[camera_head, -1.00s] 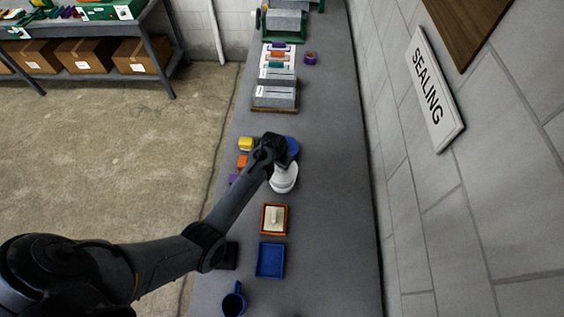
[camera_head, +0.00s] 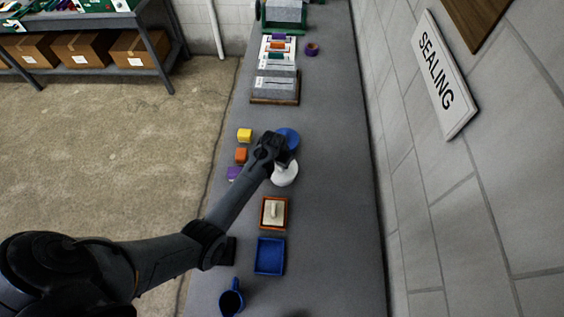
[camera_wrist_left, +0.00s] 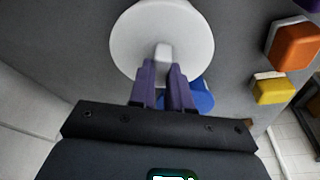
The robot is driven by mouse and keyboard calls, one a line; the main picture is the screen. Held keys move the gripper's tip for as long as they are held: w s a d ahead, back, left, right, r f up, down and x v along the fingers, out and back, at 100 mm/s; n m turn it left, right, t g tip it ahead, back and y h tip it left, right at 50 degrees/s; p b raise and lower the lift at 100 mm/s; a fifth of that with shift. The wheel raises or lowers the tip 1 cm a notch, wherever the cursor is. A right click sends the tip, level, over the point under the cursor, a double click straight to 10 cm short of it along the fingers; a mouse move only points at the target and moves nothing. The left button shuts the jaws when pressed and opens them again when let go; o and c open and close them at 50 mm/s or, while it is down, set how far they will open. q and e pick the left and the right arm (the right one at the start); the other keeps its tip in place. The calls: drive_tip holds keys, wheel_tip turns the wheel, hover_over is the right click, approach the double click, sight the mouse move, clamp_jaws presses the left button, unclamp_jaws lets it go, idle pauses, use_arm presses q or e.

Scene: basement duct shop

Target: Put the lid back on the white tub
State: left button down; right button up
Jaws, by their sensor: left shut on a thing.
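My left gripper (camera_head: 280,155) reaches over the bench from the left. Its two purple fingers, clear in the left wrist view (camera_wrist_left: 163,75), are shut on the knob of a round white lid (camera_wrist_left: 140,45). In the head view a white round shape (camera_head: 286,176) shows just below the gripper. I cannot tell there how much is lid and how much is the white tub, or whether the two touch. The lid hides whatever is beneath it in the wrist view. My right gripper is not in view.
A blue round object (camera_head: 289,136) lies just beyond the gripper. Yellow (camera_head: 244,135), orange (camera_head: 240,155) and purple (camera_head: 233,173) blocks line the left edge. Nearer are an orange-rimmed tray (camera_head: 274,227), a blue tray (camera_head: 269,257) and a blue mug (camera_head: 231,301).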

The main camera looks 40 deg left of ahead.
use_arm(q)
drive_tip(key=shift+p, duration=0.6)
idle(1.1)
drive_tip(key=shift+f, duration=0.1)
idle(0.9)
drive_tip(key=shift+p, duration=0.4)
idle(0.4)
idle(0.3)
drive_tip(key=c, duration=0.5)
unclamp_jaws()
